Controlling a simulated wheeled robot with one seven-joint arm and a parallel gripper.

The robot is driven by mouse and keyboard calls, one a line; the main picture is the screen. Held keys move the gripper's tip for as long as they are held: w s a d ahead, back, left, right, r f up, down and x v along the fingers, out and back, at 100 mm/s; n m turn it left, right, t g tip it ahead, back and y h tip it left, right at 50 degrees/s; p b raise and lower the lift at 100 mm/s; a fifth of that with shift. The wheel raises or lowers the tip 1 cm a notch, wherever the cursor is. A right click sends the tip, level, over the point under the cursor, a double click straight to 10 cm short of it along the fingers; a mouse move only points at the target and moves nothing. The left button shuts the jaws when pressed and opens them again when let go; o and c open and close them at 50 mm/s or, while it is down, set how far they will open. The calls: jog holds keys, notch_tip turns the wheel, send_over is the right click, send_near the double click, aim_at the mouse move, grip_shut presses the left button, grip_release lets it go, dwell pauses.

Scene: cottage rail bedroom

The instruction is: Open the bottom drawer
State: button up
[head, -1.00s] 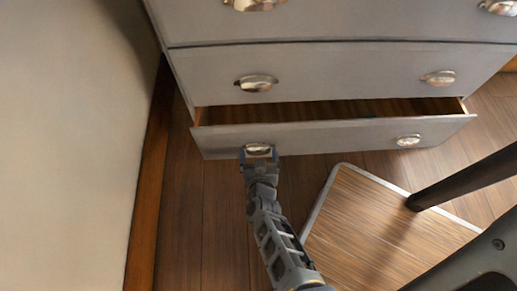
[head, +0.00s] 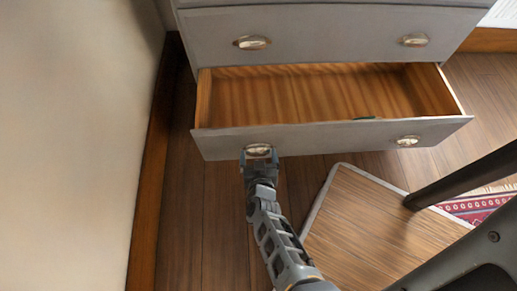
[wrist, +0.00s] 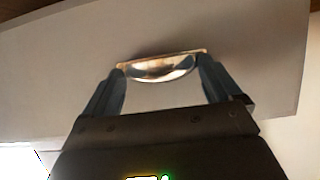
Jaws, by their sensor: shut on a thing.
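The grey dresser's bottom drawer (head: 330,137) is pulled well out, and its wooden inside shows in the head view. It has two metal cup handles, a left one (head: 258,151) and a right one (head: 408,141). My gripper (head: 259,157) is shut on the left handle. In the wrist view the handle (wrist: 162,67) sits between the two fingers of my gripper (wrist: 163,80), against the grey drawer front (wrist: 60,75). A small dark green thing (head: 366,118) shows inside the drawer near its front panel.
The drawer above (head: 330,32) is shut. A pale wall (head: 80,140) with a wooden baseboard stands close on the left. A wood-topped panel with a pale edge (head: 375,225) lies on the floor at right. A red patterned rug (head: 480,207) shows at far right.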

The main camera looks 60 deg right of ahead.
jog(key=o, duration=1.2)
jog(key=shift+a+r, duration=0.1)
jog(key=p+v, duration=0.2)
jog(key=v, duration=0.5)
jog(key=shift+s+a+r, duration=0.1)
jog(key=shift+s+a, duration=0.1)
